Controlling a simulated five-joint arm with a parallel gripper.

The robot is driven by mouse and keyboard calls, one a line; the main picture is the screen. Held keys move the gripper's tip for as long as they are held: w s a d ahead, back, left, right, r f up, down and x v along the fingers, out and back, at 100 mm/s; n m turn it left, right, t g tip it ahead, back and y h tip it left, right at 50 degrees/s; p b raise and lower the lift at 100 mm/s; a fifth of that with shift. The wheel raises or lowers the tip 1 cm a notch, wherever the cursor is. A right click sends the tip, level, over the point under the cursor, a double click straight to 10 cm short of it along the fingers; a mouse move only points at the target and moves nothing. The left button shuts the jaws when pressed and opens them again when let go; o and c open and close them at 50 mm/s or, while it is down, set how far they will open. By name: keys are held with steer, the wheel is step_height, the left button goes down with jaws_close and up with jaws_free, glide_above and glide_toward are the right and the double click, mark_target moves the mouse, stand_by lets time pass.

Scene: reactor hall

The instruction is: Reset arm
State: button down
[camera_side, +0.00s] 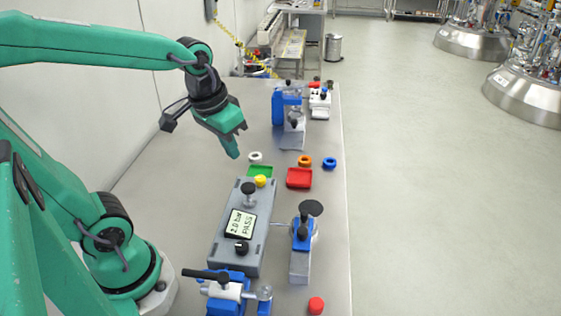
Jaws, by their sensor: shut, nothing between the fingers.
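My gripper (234,153) hangs over the left part of the bench, pointing down. It is shut and empty, with its fingers together. It is above and to the left of the white ring and does not appear to touch anything. My green arm reaches in from the left edge of the picture.
On the bench (180,190) stand a grey test box (225,256) reading "2.0 bar PASS", a green tray (261,170), a red tray (299,178), white (255,157), orange (304,161) and blue rings (329,162), a red cap (316,305) and several blue-and-grey fixtures (300,262). The bench's left side is clear.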

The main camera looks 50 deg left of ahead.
steer(key=shift+s+d+r+m+t, duration=0.25)
steer(key=shift+s+d+r+t, duration=0.15)
steer(key=shift+s, duration=0.35)
steer(key=shift+s+d+r+m+t, duration=0.25)
steer(key=shift+s+t, duration=0.2)
steer(key=shift+s, duration=0.3)
steer(key=shift+s+d+r+m+t, duration=0.2)
steer(key=shift+s+r+t, duration=0.25)
steer(key=shift+s, duration=0.3)
